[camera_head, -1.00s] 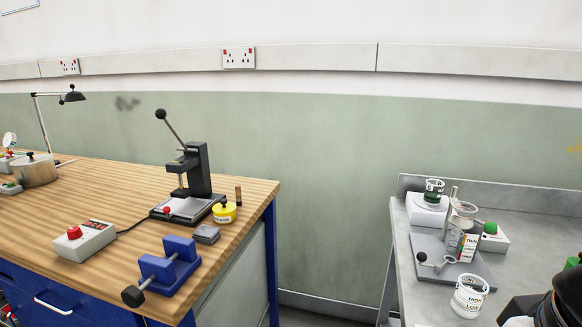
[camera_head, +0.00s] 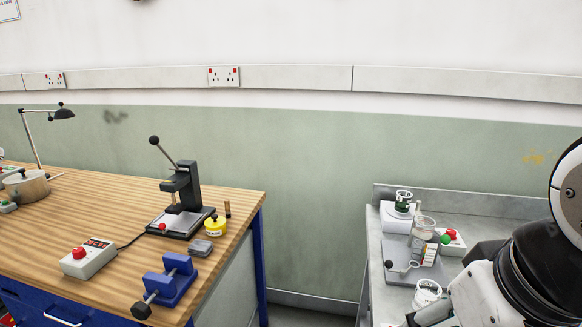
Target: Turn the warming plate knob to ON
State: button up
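No part is clearly marked as the warming plate. On the wooden bench, a white control box (camera_head: 90,258) with a dark display carries a red knob (camera_head: 79,253). A cable runs from it towards the base of a black lever press (camera_head: 182,192). A white block (camera_head: 394,219) there bears a small jar with green contents. Knob markings are too small to read. My arm fills the lower right, but my gripper's fingers do not show.
The wooden bench (camera_head: 105,205) also holds a blue vice (camera_head: 168,279), a yellow tin (camera_head: 214,227) and a metal pot (camera_head: 26,187). The grey bench (camera_head: 378,262) holds a clear bottle (camera_head: 421,236) and a labelled jar (camera_head: 427,293). A floor gap separates the benches.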

aim_at(450, 232)
jog(key=z, duration=0.7)
